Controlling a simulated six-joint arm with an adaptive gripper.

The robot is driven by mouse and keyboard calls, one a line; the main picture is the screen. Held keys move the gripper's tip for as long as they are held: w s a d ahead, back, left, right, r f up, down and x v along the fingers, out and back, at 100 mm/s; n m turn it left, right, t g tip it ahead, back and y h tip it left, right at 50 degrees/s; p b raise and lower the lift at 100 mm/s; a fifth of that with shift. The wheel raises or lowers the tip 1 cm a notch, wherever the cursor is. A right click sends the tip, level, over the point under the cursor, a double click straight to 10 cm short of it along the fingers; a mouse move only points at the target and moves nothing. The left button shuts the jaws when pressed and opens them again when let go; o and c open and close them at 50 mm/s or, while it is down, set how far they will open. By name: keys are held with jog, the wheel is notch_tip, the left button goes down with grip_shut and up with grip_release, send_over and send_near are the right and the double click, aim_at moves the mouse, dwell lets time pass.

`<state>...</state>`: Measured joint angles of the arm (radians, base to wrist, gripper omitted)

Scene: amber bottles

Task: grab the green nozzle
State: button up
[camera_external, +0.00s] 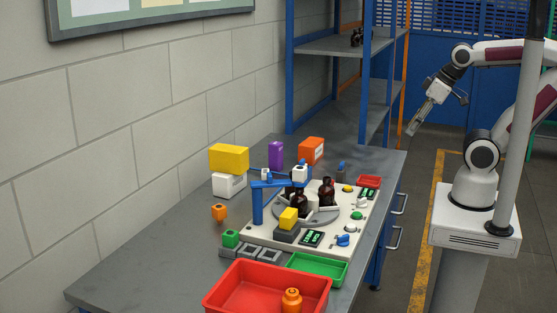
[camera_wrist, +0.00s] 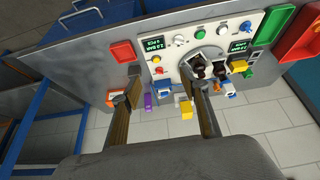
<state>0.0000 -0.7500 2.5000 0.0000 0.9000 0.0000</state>
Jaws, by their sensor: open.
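The green nozzle (camera_external: 231,238) is a small green block-shaped piece on a grey holder (camera_external: 230,250), left of the green tray on the bench. In the wrist view a small green piece (camera_wrist: 248,74) near the right side appears to be it. My gripper (camera_external: 412,128) is open and empty, raised right of the bench and well apart from the nozzle. In the wrist view my gripper (camera_wrist: 167,82) shows its two fingers spread, with the bench beyond them.
A white panel (camera_external: 262,230) carries amber bottles (camera_external: 327,191), buttons and a blue stand (camera_external: 257,206). A red tray (camera_external: 225,286) holds an orange bottle (camera_external: 291,301). A green tray (camera_external: 318,268) is beside it. A yellow box (camera_external: 228,158) and shelf (camera_external: 340,45) stand farther back.

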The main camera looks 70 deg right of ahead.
jog(key=w+a+r, duration=0.2)
jog(key=w+a, duration=0.1)
jog(key=w, duration=0.5)
jog(key=w+a+r, duration=0.2)
jog(key=w+r, duration=0.1)
jog(key=w, duration=0.5)
jog(key=w+a+f, duration=0.2)
jog(key=w+a, duration=1)
jog(key=w, duration=0.2)
jog(key=w+a+f, duration=0.4)
jog(key=a, duration=0.3)
jog(key=w+a+f, duration=0.4)
jog(key=a+f, duration=0.1)
jog(key=a, duration=0.2)
jog(key=a+f+t, duration=0.1)
jog(key=a+f, duration=1.1)
jog(key=a, duration=0.1)
jog(key=shift+w+f, duration=0.3)
jog(key=shift+f, duration=0.05)
jog(key=shift+f, duration=0.1)
